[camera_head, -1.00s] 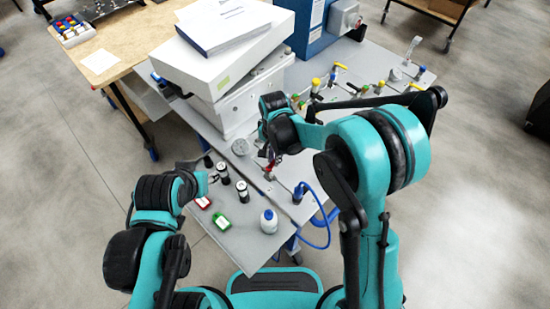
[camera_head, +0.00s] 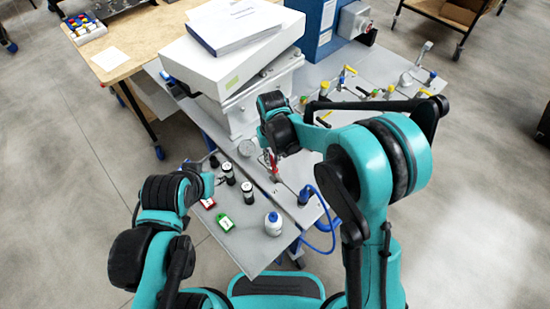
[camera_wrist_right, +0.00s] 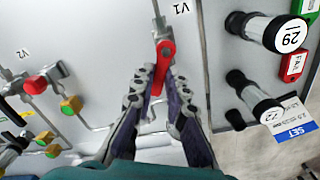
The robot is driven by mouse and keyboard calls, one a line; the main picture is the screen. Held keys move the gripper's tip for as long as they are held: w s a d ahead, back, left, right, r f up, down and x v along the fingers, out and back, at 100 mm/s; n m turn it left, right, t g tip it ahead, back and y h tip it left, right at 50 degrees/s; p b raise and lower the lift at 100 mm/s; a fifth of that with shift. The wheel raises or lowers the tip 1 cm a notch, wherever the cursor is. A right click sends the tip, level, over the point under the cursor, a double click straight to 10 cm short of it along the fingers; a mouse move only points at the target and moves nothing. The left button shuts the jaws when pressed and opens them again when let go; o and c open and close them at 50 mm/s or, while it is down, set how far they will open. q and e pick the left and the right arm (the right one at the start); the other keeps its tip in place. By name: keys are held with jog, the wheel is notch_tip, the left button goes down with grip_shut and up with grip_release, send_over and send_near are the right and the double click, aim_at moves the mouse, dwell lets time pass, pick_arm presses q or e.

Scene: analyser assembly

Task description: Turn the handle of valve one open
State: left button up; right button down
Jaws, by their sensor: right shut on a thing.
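The red lever handle of valve one (camera_wrist_right: 165,52) shows in the right wrist view, beside a label reading V1 (camera_wrist_right: 180,8). It points down the picture, roughly in line with the thin metal pipe above it. My right gripper (camera_wrist_right: 157,88) is closed around the lever, with one dark finger on each side. In the head view the right gripper (camera_head: 273,168) is low over the grey panel, and a bit of red shows at it. My left gripper (camera_head: 207,184) is over the left part of the table, apart from the valve; its fingers are not clear.
Another red-handled valve labelled V2 (camera_wrist_right: 37,84) is to the left in the wrist view. Black-and-white cylinders (camera_head: 248,192), a green tag (camera_head: 225,222) and a white bottle (camera_head: 273,224) stand near. A white box (camera_head: 225,65) is behind. A blue hose (camera_head: 325,205) loops at the right.

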aim_at(269, 170)
jog(key=n, duration=0.3)
jog(key=a+n, duration=0.1)
jog(key=n, duration=0.1)
jog(key=shift+s+a, duration=0.1)
jog(key=shift+s, duration=0.25)
jog(key=shift+n, duration=0.3)
jog(key=c, duration=1.5)
grip_release()
jog(key=shift+c, duration=0.2)
notch_tip(269, 170, up, 12)
